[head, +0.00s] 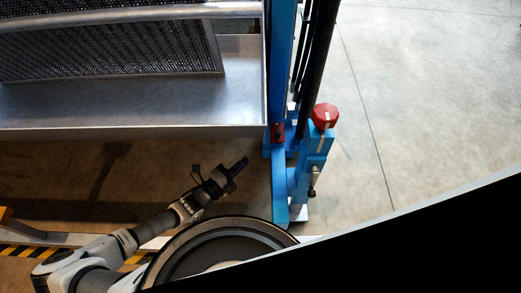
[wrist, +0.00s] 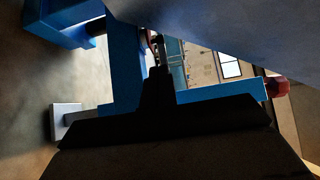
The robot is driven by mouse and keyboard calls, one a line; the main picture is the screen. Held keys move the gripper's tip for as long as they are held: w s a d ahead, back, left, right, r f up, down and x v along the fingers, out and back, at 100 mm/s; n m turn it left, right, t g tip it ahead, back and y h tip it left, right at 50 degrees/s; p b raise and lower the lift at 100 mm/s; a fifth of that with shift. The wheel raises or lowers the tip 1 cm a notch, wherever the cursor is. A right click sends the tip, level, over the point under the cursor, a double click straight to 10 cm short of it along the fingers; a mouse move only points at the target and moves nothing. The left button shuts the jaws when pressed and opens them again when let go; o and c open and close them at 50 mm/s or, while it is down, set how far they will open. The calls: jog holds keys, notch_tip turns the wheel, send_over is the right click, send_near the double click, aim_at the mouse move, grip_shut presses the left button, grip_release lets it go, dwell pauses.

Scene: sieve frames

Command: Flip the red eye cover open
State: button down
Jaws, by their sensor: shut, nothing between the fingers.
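A small dark red piece (head: 278,132) sits on the blue post, level with the tray's right corner; it looks like the eye cover, but I cannot tell whether it is shut or open. My gripper (head: 240,165) is below and left of it in the head view, apart from it, pointing up and right. In the wrist view my gripper (wrist: 158,73) is a dark shape with its fingers together and nothing between them. A small reddish bit (wrist: 153,39) shows just beyond the fingertips, too small to name.
A red knob (head: 325,116) with a pale stripe tops a blue bracket (head: 314,145) right of the blue post (head: 280,65). A metal tray (head: 130,105) with a dark mesh stands at upper left. Bare floor (head: 430,90) lies to the right.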

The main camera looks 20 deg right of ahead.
jog(key=b+x, duration=0.2)
jog(key=x, duration=1)
jog(key=shift+w+d, duration=0.2)
jog(key=shift+d, duration=0.15)
